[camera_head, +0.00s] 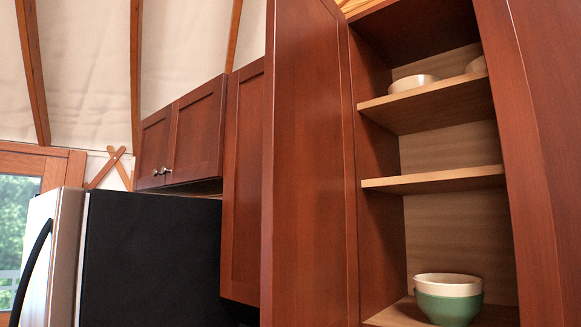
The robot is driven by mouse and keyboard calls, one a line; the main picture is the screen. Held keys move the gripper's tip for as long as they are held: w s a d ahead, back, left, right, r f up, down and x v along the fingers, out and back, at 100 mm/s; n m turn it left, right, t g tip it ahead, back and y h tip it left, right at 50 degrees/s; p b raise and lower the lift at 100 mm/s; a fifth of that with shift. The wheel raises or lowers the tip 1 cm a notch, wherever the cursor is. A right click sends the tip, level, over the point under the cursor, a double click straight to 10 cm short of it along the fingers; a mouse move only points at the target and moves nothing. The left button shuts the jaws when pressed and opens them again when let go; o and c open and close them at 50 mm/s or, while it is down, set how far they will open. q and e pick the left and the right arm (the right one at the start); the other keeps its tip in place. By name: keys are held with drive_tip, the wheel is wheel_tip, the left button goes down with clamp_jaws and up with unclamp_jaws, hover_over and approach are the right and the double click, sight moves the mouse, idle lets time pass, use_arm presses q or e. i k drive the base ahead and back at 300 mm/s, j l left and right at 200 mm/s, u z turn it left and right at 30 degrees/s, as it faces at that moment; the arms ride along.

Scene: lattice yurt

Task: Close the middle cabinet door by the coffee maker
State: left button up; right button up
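An open red-brown cabinet door (308,170) stands swung out toward me at the left side of a tall open cabinet in the head view. Inside the cabinet are pale wooden shelves (432,108) with bowls on them. Another red-brown door or panel (535,150) fills the right edge, curving in the picture. Neither of my grippers is in view. The coffee maker is not in view.
Green and cream bowls (448,298) sit on the lowest visible shelf, and a white bowl (413,82) on the top one. Left are closed cabinets (182,135) over a black-sided refrigerator (150,260), and a window (14,225).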

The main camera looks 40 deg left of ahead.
sight(310, 274)
drive_tip(key=j+z, duration=0.15)
drive_tip(key=j, duration=0.65)
drive_tip(key=j+z, duration=0.15)
drive_tip(key=j, duration=0.65)
drive_tip(key=k+j+z, duration=0.15)
drive_tip(key=j, duration=0.65)
drive_tip(key=k+j, duration=0.15)
drive_tip(key=j+z, duration=0.05)
drive_tip(key=j, duration=0.05)
